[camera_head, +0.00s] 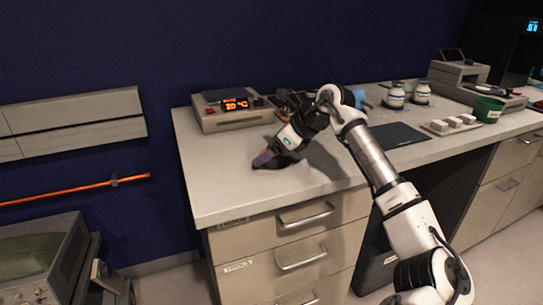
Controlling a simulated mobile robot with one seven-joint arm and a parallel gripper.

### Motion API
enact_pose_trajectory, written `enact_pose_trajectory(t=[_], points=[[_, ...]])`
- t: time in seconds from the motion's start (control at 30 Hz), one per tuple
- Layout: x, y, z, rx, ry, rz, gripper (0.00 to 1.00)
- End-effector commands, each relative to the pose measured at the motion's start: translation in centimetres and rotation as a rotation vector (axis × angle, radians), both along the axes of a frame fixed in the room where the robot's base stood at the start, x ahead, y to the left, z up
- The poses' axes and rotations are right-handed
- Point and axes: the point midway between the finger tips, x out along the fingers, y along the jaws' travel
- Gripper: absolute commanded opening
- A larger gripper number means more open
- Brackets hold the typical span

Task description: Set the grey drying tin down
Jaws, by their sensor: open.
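My gripper (265,159) is low over the left part of the white counter (220,180), in front of the device with the orange display. It points down and to the left, and its jaws are open. A small dark, purplish-grey shape shows at the fingertips. I cannot tell whether this is the fingers alone or includes the grey drying tin. I do not clearly make out the tin elsewhere on the counter. My arm hides part of the counter behind the gripper.
A heater-like device (210,120) reading 20 °C stands behind the gripper. To the right are a dark mat (402,135), white jars (396,97), a tray of white blocks (433,128) and a green pot (488,109). The counter's front left is bare.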

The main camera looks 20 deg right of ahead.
Motion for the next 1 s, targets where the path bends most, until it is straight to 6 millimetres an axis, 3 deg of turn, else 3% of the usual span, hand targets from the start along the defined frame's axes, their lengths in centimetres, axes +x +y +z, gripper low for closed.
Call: enact_pose_trajectory(t=[0.3, 0.7, 1.0], points=[[0.59, 0.6, -0.84, 0.001, -0.001, -0.001, 0.77], [0.57, 0.58, -0.8, 0.001, -0.001, -0.001, 0.25], [0.58, 0.57, -0.46, 0.0, -0.001, -0.001, 0.24]])
